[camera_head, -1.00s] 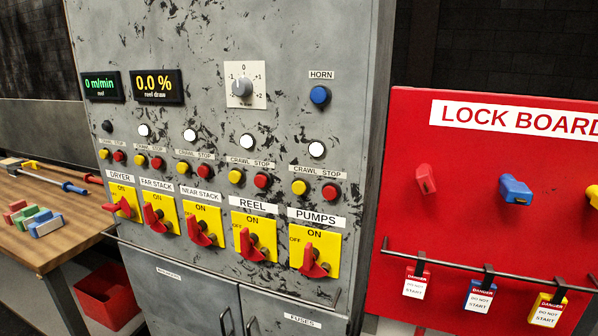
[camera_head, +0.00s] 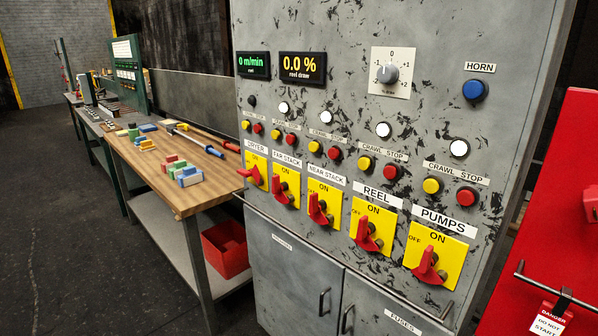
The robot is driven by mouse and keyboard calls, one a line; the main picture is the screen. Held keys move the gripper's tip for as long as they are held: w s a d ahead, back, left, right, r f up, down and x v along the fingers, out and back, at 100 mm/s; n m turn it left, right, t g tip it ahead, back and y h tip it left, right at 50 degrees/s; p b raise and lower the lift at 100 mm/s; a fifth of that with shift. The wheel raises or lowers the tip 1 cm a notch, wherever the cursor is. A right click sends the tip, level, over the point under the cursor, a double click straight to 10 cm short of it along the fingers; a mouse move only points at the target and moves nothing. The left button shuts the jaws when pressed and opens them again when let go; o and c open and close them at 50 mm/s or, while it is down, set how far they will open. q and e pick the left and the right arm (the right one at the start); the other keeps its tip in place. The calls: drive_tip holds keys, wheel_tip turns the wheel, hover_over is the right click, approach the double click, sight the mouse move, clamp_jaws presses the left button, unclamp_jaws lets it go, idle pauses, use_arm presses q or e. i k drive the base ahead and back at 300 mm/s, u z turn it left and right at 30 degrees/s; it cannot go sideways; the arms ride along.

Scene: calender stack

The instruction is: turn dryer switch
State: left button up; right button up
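The dryer switch (camera_head: 249,174) is a red rotary handle on a yellow plate, the leftmost in a row of several such switches on the grey control cabinet (camera_head: 330,145). Its handle points toward the left of its plate, under the DRYER label (camera_head: 257,148). Right of it are the far stack switch (camera_head: 281,194), near stack switch (camera_head: 318,210), reel switch (camera_head: 367,236) and pumps switch (camera_head: 428,267), all with similar red handles. Neither of my grippers shows in the head view.
A wooden workbench (camera_head: 180,196) with coloured blocks (camera_head: 184,172) stands left of the cabinet. A red bin (camera_head: 226,249) sits on its lower shelf. A red lock board (camera_head: 545,225) is at the right. Open floor (camera_head: 70,240) lies at left.

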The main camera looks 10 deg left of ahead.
sight(254, 173)
drive_tip(key=u, duration=0.2)
drive_tip(key=k, duration=0.25)
drive_tip(key=u, duration=1)
drive_tip(key=k, duration=1.1)
drive_tip(key=u, duration=1)
drive_tip(key=i, duration=3.55)
drive_tip(key=z, duration=0.65)
drive_tip(key=i, duration=1.65)
drive_tip(key=z, duration=2)
drive_tip(key=i, duration=1)
drive_tip(key=z, duration=0.75)
